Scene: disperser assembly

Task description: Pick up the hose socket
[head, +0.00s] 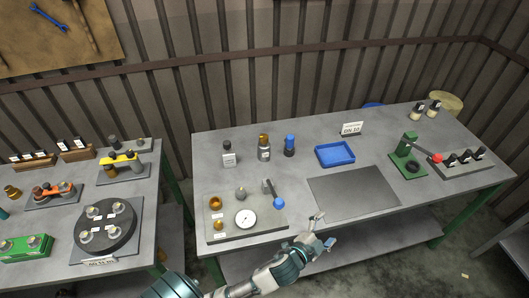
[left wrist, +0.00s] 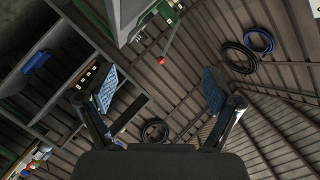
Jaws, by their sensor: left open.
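I cannot tell for sure which part is the hose socket. Small candidate parts stand on the middle table: a dark-topped bottle-like part (head: 228,154), an orange-topped part (head: 264,148) and a blue-topped part (head: 289,146). A fixture plate (head: 265,228) at the table's front left carries brass-coloured parts (head: 215,203), a small grey part (head: 241,192), a round dial (head: 245,219) and a blue-knobbed lever (head: 279,202). My left gripper (head: 323,231) is open and empty at the table's front edge, right of that plate. Its spread fingers also show in the left wrist view (left wrist: 158,92). My right gripper is out of view.
A blue tray (head: 335,154) and a dark grey mat (head: 353,193) lie on the middle table. A green press (head: 408,160) with a red knob stands at the right. The left table (head: 150,215) holds a round black fixture and several small parts. A gap separates the tables.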

